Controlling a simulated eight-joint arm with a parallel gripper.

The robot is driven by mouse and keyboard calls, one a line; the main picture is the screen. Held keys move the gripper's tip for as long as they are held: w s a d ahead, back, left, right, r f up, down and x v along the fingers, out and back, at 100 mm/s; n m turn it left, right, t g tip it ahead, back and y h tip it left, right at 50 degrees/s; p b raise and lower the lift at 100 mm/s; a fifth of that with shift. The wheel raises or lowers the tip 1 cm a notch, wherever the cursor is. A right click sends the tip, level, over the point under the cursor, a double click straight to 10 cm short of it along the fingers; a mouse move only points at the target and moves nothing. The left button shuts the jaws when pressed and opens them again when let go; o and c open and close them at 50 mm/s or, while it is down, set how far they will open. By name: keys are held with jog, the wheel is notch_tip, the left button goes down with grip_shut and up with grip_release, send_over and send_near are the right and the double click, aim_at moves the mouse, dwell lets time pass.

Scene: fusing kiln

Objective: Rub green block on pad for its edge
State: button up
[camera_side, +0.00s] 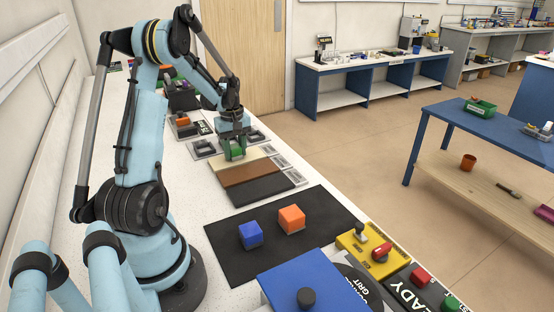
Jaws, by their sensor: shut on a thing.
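The green block (233,153) is in my gripper (234,146), which is shut on it with the jaws pointing down. The block is at the far, beige band of the banded pad (250,173), which has beige, brown and dark grey bands. From this angle I cannot tell whether the block touches the pad or hangs just above it. The jaws partly hide the block.
A blue block (250,235) and an orange block (291,217) sit on a black mat (230,262) nearer the camera. A blue lid (290,272), yellow switch box (352,243) and button panel (435,293) stand in front. Grey frames (204,149) flank my gripper.

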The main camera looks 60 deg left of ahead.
jog(key=shift+w, duration=1.45)
jog(key=shift+r, duration=0.1)
notch_tip(320, 180, up, 7)
dwell(0.4)
